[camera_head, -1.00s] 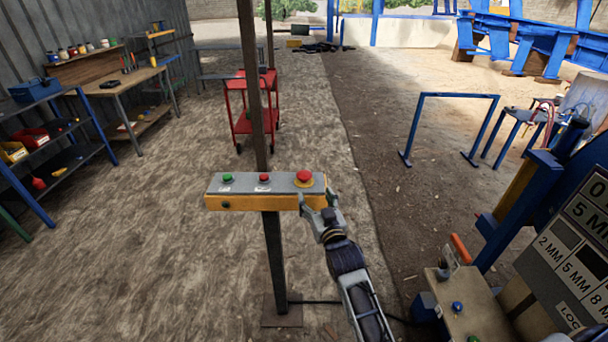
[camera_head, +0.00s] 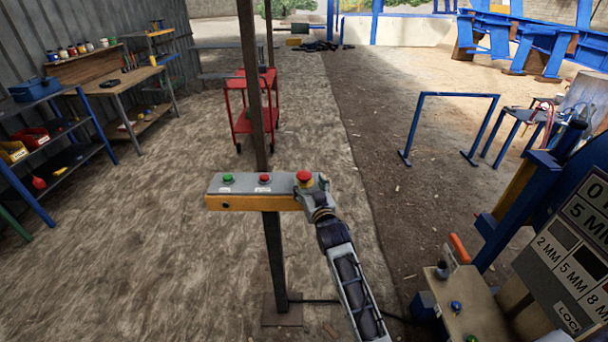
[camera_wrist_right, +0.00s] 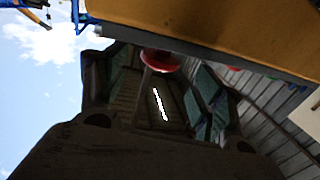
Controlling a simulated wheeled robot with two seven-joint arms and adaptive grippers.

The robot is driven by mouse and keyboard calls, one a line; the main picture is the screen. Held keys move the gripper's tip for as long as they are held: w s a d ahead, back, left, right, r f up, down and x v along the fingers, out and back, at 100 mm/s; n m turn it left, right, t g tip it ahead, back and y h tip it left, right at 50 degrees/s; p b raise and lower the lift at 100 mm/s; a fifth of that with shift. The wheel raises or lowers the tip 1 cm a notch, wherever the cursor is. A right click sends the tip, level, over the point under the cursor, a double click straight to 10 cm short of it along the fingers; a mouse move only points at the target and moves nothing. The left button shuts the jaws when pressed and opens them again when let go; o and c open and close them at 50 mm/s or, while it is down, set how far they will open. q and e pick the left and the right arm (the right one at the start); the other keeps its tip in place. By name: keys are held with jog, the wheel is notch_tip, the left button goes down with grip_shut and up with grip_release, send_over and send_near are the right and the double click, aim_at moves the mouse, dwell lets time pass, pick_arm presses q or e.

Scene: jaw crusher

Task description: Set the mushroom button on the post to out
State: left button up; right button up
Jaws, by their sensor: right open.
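The control box (camera_head: 240,188), grey on top with a yellow front, sits on a dark post (camera_head: 273,250). The red mushroom button (camera_head: 304,175) is at the right end of its top; the gripper hides part of its base. My right gripper (camera_head: 312,190) is at that end of the box, its fingers close around the near side of the button. In the right wrist view the open fingers (camera_wrist_right: 165,90) stand either side of the red button (camera_wrist_right: 162,61), with the yellow box above. I cannot tell whether they touch it. My left gripper is out of view.
A green button (camera_head: 228,179) and a smaller red button (camera_head: 264,179) sit left of the mushroom button on the same box. A red cart (camera_head: 240,120) stands behind the post. A small bench with a blue knob (camera_head: 456,307) is at the lower right.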

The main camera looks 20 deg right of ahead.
aim_at(304, 173)
jog(key=shift+w, duration=3.05)
jog(key=c, duration=1.5)
jog(key=shift+d+r+p, duration=0.1)
jog(key=shift+r+p, duration=0.65)
jog(key=shift+p, duration=0.3)
jog(key=shift+r, duration=0.1)
jog(key=o, duration=1.1)
jog(key=shift+w, duration=0.1)
jog(key=o, duration=0.4)
